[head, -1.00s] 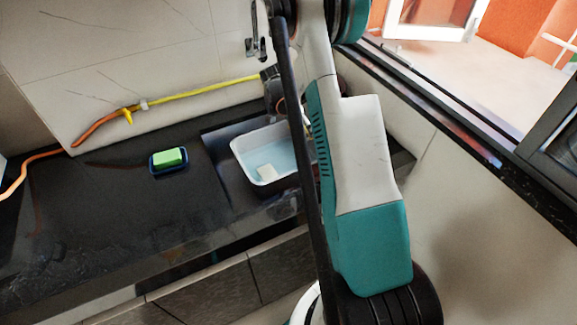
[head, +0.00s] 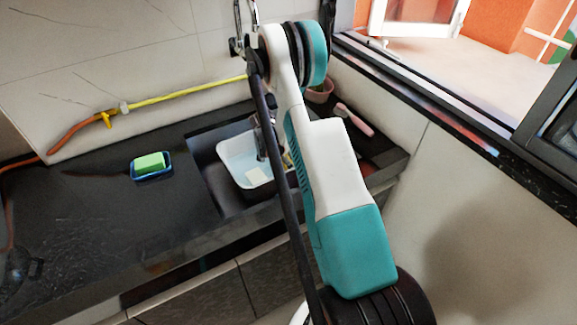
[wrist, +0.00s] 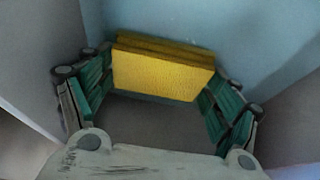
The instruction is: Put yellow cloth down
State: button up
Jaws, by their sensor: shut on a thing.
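The yellow cloth (wrist: 160,72) is a folded, thick, block-like piece in the wrist view. My gripper (wrist: 158,84) is shut on it, with a teal finger on each side. Pale blue and grey surfaces lie behind and around the cloth; I cannot tell how far it is above them. In the head view, my arm hides most of the area beside the basin, and I cannot make out the held cloth clearly there.
A green sponge (head: 149,162) sits in a blue dish (head: 137,174) on the black counter. A pink brush (head: 355,120) and pinkish pot (head: 320,90) are right of the sink.

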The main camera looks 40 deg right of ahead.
jog(key=shift+f, duration=0.95)
jog(key=shift+f, duration=0.2)
jog(key=o, duration=1)
jog(key=shift+r, duration=0.15)
jog(key=p+v, duration=0.4)
jog(key=v, duration=0.8)
